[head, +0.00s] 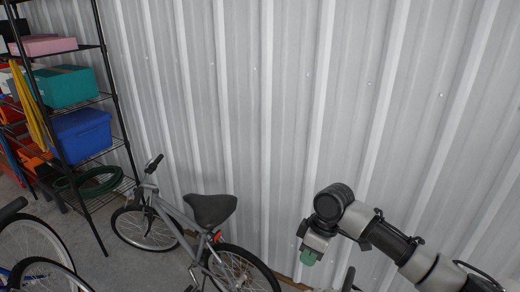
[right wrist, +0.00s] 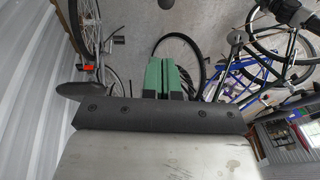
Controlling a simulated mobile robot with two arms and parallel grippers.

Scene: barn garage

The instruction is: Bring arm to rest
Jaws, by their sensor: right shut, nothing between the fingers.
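My right arm (head: 400,248) comes in from the lower right of the head view, in front of the corrugated wall. Its right gripper (head: 308,257) points down, with green fingertips. In the right wrist view the two green fingers (right wrist: 164,78) lie side by side, shut and with nothing between them. The gripper is apart from the bicycles below and beyond it. My left gripper is in neither view.
A grey bicycle (head: 185,228) stands along the corrugated wall (head: 290,100). A black wire shelf (head: 103,95) with coloured boxes is at left. Other bicycle wheels (head: 40,240) show at lower left. A blue bicycle (right wrist: 255,85) shows in the right wrist view.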

